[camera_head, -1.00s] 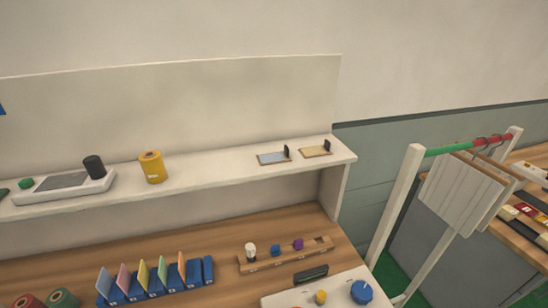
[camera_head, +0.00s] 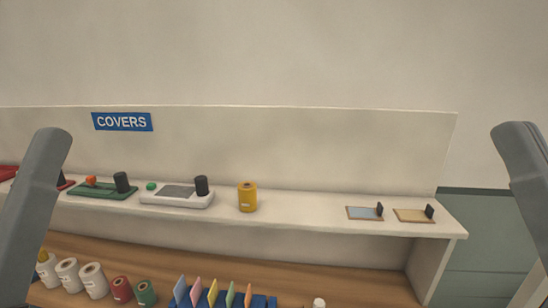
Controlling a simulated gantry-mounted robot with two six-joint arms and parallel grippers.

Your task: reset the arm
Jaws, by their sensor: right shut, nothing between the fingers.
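A grey part of my right arm (camera_head: 524,172) stands at the right edge, its rounded top beside the end of the backboard. Its gripper is hard to make out against it, and it is shut and holds nothing. A matching grey part of my left arm (camera_head: 36,205) rises at the left edge. The fingers of my left gripper do not show. Both arm parts stand in front of the shelf, and neither visibly touches anything.
A white shelf (camera_head: 310,208) carries a yellow spool (camera_head: 247,197), a white device (camera_head: 178,197), a green device (camera_head: 102,191) and two small boards. A blue COVERS sign (camera_head: 122,121) hangs above. Several rolls and a blue rack (camera_head: 262,301) stand on the wooden table (camera_head: 330,284) below.

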